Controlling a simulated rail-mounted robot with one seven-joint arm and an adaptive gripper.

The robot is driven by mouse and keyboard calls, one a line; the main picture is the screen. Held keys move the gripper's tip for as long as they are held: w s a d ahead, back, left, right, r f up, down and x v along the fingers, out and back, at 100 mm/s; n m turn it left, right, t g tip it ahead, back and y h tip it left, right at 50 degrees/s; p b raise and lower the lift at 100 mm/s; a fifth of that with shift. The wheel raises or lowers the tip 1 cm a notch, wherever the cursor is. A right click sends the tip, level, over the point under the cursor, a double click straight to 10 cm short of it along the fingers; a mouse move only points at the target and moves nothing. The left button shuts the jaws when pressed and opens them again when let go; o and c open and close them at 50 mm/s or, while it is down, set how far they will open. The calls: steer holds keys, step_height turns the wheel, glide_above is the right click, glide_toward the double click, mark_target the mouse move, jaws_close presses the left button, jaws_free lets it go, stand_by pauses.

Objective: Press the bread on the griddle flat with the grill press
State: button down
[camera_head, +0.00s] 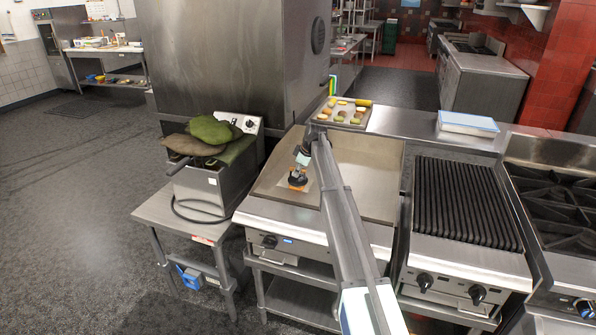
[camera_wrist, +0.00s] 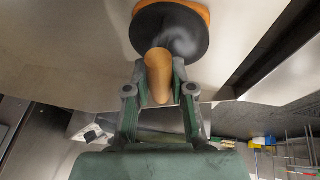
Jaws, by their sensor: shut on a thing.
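The grill press has a dark round plate (camera_head: 298,179) and a tan-orange handle. In the wrist view its handle (camera_wrist: 158,76) lies between the fingers of my gripper (camera_wrist: 160,88), which is shut on it. The bread shows as an orange-brown edge (camera_wrist: 200,10) past the press plate at the top of the wrist view. In the head view a small orange part (camera_head: 297,187) shows below the plate; the press hides most of the bread. The press is over the bread on the left part of the griddle (camera_head: 365,170). Whether it fully touches the bread is unclear.
A tray of food pieces (camera_head: 342,112) stands behind the griddle. A fryer with green and dark cloth-like items (camera_head: 212,130) is at the left. A ribbed grill (camera_head: 465,205) is at the right, with a blue-white container (camera_head: 467,123) behind it. The griddle's right side is clear.

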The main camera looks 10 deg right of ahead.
steer(key=shift+f, duration=0.1)
stand_by(0.6)
steer(key=shift+w+r, duration=0.1)
steer(key=shift+r, duration=0.55)
steer(key=shift+r+p, duration=1.2)
steer(key=shift+r, duration=2.7)
steer(key=shift+d, duration=0.1)
